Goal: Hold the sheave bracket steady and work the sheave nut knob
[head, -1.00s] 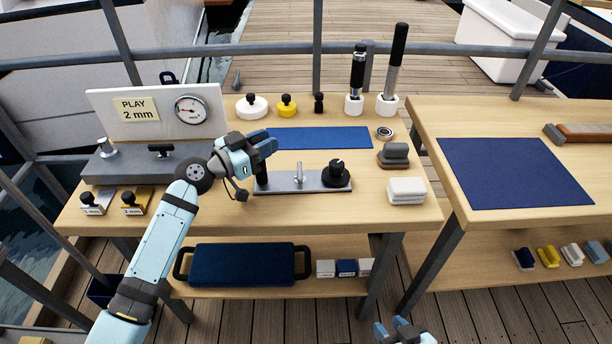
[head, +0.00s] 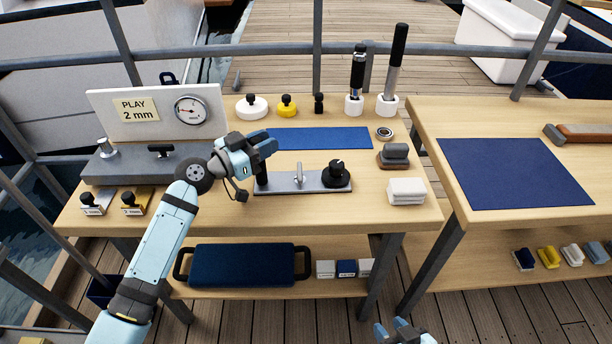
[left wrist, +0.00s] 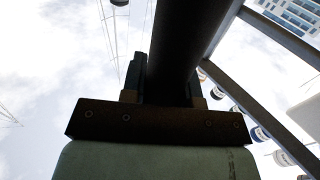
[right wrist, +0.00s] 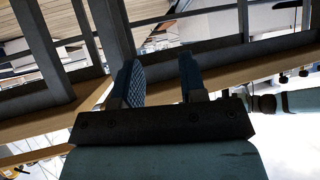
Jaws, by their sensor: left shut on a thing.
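The sheave bracket (head: 280,187) is a flat grey plate lying near the front of the left table. A dark upright handle (head: 261,178) stands at its left end and a small light lever at its middle. The black round sheave nut knob (head: 336,174), with a white mark on top, is at its right end. My left gripper (head: 264,145) is shut on the dark handle, whose shaft shows between the fingers in the left wrist view (left wrist: 175,50). My right gripper (head: 396,328) is low in front of the tables; its fingers stand apart and empty in the right wrist view (right wrist: 158,80).
A gauge panel (head: 155,115) reading "PLAY 2 mm" stands at the back left. Two stamps lie before it. White blocks (head: 406,191) and a grey-brown block (head: 394,156) lie right of the knob. A gap separates the right table (head: 445,125).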

